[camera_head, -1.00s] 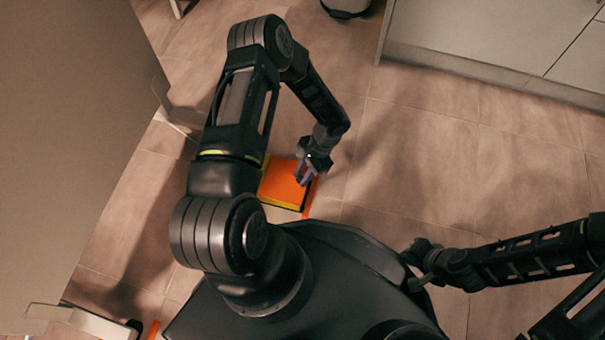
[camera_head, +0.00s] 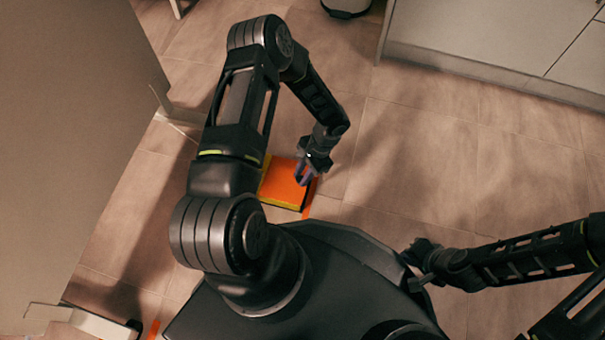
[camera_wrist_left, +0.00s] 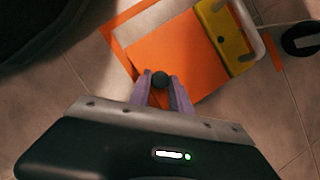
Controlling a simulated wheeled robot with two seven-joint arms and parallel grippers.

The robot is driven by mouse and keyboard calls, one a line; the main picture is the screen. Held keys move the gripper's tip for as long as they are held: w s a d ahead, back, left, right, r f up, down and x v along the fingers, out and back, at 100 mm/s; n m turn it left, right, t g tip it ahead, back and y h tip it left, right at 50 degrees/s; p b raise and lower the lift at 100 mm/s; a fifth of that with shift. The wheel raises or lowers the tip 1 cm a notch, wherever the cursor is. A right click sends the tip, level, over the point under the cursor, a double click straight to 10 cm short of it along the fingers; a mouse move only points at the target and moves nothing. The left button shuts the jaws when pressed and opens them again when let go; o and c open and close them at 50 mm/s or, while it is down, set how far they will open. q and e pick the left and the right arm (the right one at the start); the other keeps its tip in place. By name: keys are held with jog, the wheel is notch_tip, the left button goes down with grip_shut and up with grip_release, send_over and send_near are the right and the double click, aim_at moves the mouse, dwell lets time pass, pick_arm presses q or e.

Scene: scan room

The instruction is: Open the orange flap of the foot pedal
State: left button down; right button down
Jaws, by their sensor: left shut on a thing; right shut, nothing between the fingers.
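The foot pedal (camera_head: 268,191) lies on the tiled floor, partly hidden behind my left arm in the head view. Its orange flap (camera_head: 285,180) faces up; in the left wrist view the flap (camera_wrist_left: 178,52) lies beside the yellow pedal part (camera_wrist_left: 222,38). My left gripper (camera_head: 303,178) is at the flap's right edge. My right gripper (camera_head: 418,280) is shut and empty, away from the pedal.
A large grey-brown panel (camera_head: 70,130) stands at the left. White cabinets (camera_head: 490,35) line the top right. The tiled floor right of the pedal is clear. In the left wrist view a pale bar (camera_wrist_left: 246,30) and a dark oval thing (camera_wrist_left: 300,38) lie beyond the flap.

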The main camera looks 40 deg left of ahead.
aim_at(288, 178)
pick_arm(q)
jog(key=shift+r, duration=0.1)
pick_arm(e)
jog(key=shift+r, duration=0.1)
